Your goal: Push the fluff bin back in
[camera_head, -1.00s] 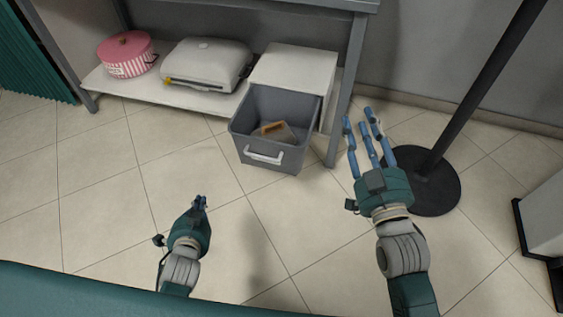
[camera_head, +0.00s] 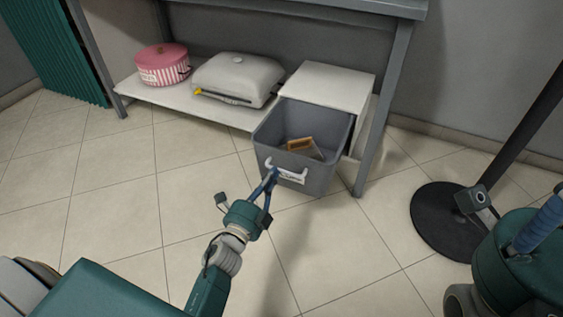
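The fluff bin (camera_head: 313,177) is a grey open-topped bin pulled out from a white housing (camera_head: 335,84) under the table. A brown and pale object (camera_head: 304,146) lies inside it. A light handle (camera_head: 287,175) runs across the bin's front. My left gripper (camera_head: 270,180) is at the bin's front, its blue fingertips overlapping the handle's left part; I cannot tell if they touch it, or how far the fingers are closed. My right gripper (camera_head: 538,226) is large and cut off at the lower right, away from the bin; its fingers are mostly hidden.
The housing stands on a low white shelf (camera_head: 140,94) beside a grey-white appliance (camera_head: 236,78) and a pink striped pot (camera_head: 163,65). A grey table leg (camera_head: 378,130) stands right of the bin. A black round base with a pole (camera_head: 432,225) is farther right. Floor before the bin is clear.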

